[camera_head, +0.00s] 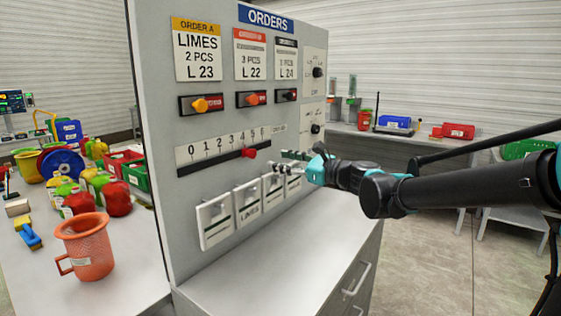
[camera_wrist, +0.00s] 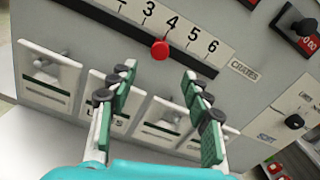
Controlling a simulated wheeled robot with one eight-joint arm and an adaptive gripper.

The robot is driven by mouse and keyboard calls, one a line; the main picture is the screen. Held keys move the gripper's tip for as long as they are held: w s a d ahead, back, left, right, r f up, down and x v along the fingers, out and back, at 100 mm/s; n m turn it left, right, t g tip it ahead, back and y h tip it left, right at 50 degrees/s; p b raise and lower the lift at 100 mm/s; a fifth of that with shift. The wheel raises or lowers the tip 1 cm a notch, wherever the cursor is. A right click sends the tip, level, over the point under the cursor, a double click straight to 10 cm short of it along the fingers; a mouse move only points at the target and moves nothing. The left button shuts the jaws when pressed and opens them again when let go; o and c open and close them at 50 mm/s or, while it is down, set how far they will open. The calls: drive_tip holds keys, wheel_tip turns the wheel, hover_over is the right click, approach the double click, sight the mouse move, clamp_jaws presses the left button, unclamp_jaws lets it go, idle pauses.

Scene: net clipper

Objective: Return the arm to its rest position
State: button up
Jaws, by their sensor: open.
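My gripper (camera_head: 293,160) is in front of the lower right of the grey order panel (camera_head: 155,90), with my arm reaching in from the right. In the wrist view my gripper (camera_wrist: 159,74) has its green-padded fingers spread wide with nothing between them. The red slider knob (camera_wrist: 160,50) shows beyond the fingertips, apart from them, at about the 4 mark. It also shows in the head view (camera_head: 249,153). Several white switch plates (camera_head: 215,220) line the panel below the scale, partly hidden by the fingers in the wrist view.
Below the panel is a grey cabinet top (camera_head: 260,265), largely clear. On the left table stand an orange mug (camera_head: 86,250) and several coloured items. A far bench holds a blue bin (camera_head: 394,122) and a red bin (camera_head: 458,131). Open floor lies right of the cabinet.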

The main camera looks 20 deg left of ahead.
drive_tip(key=s+d+f+n+h, duration=0.3)
drive_tip(key=d+f+n+h, duration=0.25)
drive_tip(key=d+f, duration=0.65)
drive_tip(key=s+d+f+n+h, duration=0.35)
drive_tip(key=d+f+n, duration=0.25)
drive_tip(key=d+f, duration=0.55)
drive_tip(key=s+d+f+n+h, duration=0.3)
drive_tip(key=s+d+f+h, duration=0.1)
drive_tip(key=d, duration=0.7)
drive_tip(key=s+d+f+n+h, duration=0.3)
drive_tip(key=s+d+f, duration=0.3)
drive_tip(key=d+f, duration=0.3)
drive_tip(key=shift+d+f+n+g+h, duration=0.35)
drive_tip(key=shift+d+h, duration=0.35)
drive_tip(key=shift+d, duration=0.35)
drive_tip(key=shift+r, duration=0.1)
